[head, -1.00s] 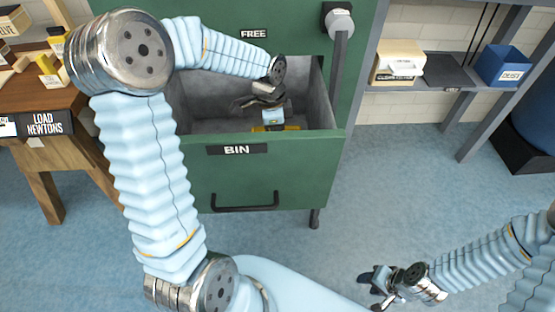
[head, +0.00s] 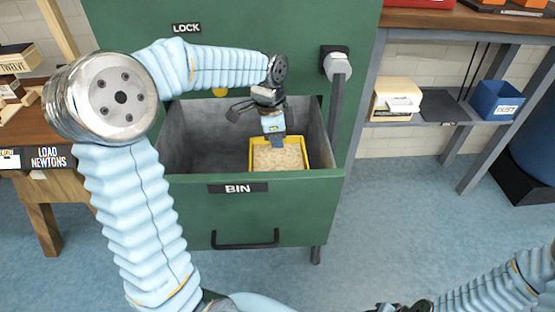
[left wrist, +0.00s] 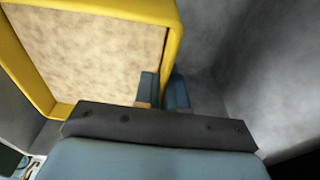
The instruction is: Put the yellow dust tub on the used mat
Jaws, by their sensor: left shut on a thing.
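The yellow dust tub (head: 304,150) is full of a pale, sawdust-like material and hangs at the right front of the open green BIN drawer (head: 330,182), near its rim. My left gripper (head: 277,141) is shut on the tub's wall. In the left wrist view the tub (left wrist: 60,108) fills the upper left, and the fingers (left wrist: 162,92) straddle its yellow wall. A dark flat mat (head: 443,106) lies on the shelf at right; its label is not legible. My right gripper (head: 398,308) is cut off at the bottom edge.
On the shelf, a cream box (head: 397,98) stands left of the dark mat and a blue bin (head: 498,100) right of it. A grey lever (head: 337,110) stands by the drawer's right side. A wooden bench (head: 45,185) is at left. Open floor lies in front of the shelf.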

